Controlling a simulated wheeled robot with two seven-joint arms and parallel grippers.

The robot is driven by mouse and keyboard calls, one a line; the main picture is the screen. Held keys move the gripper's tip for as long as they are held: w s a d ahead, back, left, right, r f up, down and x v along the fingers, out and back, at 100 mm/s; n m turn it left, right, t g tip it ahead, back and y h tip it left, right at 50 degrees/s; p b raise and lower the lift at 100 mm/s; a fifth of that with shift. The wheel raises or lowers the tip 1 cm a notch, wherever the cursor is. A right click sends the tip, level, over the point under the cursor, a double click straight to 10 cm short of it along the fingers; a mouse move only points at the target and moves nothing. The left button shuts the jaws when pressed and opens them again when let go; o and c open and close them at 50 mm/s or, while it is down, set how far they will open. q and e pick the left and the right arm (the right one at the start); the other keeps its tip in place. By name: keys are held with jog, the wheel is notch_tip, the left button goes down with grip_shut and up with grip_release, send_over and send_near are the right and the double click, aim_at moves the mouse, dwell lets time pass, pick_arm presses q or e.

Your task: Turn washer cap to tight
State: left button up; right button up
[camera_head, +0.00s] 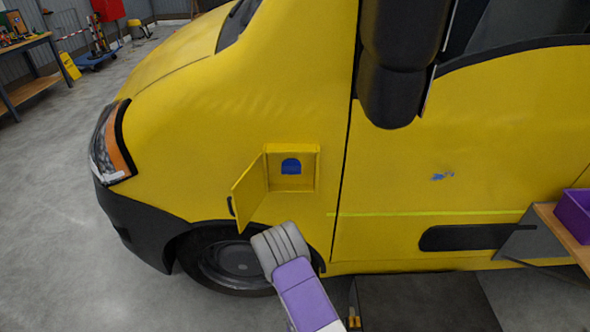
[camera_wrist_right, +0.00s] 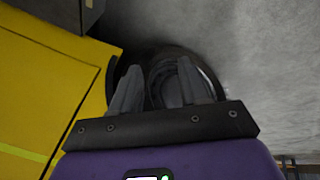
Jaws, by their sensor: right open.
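The blue washer cap (camera_head: 291,166) sits in a square yellow recess (camera_head: 307,180) in the side of the yellow van. Its lower part looks cut off by the recess edge, and I cannot tell its turn angle. The recess's small yellow door (camera_head: 248,190) hangs open to the left. My right arm reaches up from the bottom of the head view, its grey end below the recess and apart from the cap. In the right wrist view my right gripper (camera_wrist_right: 158,65) is open and empty, with the dark wheel behind its fingers. My left gripper is not in view.
The yellow van (camera_head: 230,110) fills most of the head view, with a black mirror (camera_head: 392,60) jutting out at upper right. A shelf with a purple bin (camera_head: 575,212) stands at the right edge.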

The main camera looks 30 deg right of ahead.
jog(key=w+d+r+n+t+h+p, duration=0.2)
jog(key=w+d+r+n+t+h, duration=0.2)
jog(key=w+d+r, duration=0.55)
jog(key=n+t+h+p, duration=0.2)
jog(key=n+t+h, duration=0.1)
jog(key=n+t, duration=0.4)
send_near(291, 173)
jog(key=w+d+t, duration=0.1)
jog(key=shift+m, duration=0.3)
jog(key=x, duration=0.6)
jog(key=shift+w+d+f+b, duration=0.1)
jog(key=shift+f+b, duration=0.15)
jog(key=shift+b, duration=0.05)
jog(key=shift+w+d, duration=0.3)
jog(key=shift+w, duration=0.15)
jog(key=shift+c, duration=0.4)
grip_shut()
